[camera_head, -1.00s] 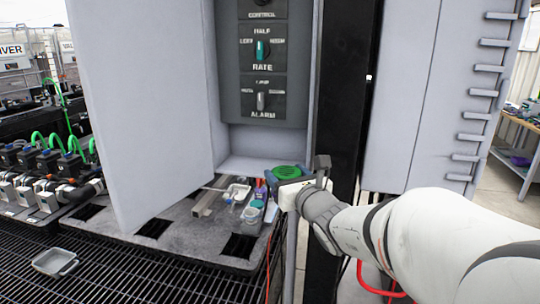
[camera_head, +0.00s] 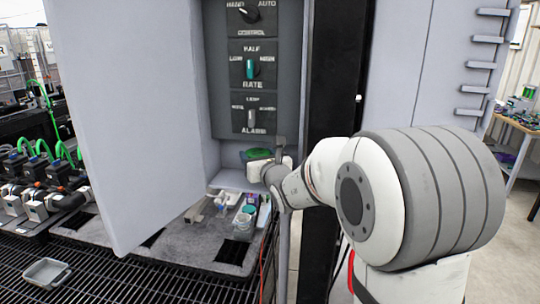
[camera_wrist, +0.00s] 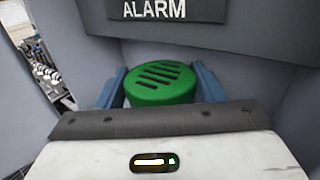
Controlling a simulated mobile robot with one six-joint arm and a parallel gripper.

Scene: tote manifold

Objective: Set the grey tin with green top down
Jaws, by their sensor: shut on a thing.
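The tin's round, slotted green top (camera_wrist: 160,84) shows between the two blue-grey fingers of my gripper (camera_wrist: 162,90) in the wrist view. The fingers are shut on its sides, and its grey body is mostly hidden. In the head view the green top (camera_head: 257,153) is just beyond my gripper (camera_head: 262,160), inside the open cabinet and below the ALARM switch. The tin looks upright. I cannot tell whether its base touches anything.
The dark switch panel (camera_head: 252,75) is close behind the tin. A pale ledge (camera_head: 236,178) lies below it, and small containers (camera_head: 247,214) crowd the grey mat (camera_head: 190,243). The open cabinet door (camera_head: 125,120) stands left. A grey tray (camera_head: 46,271) lies on the black grating.

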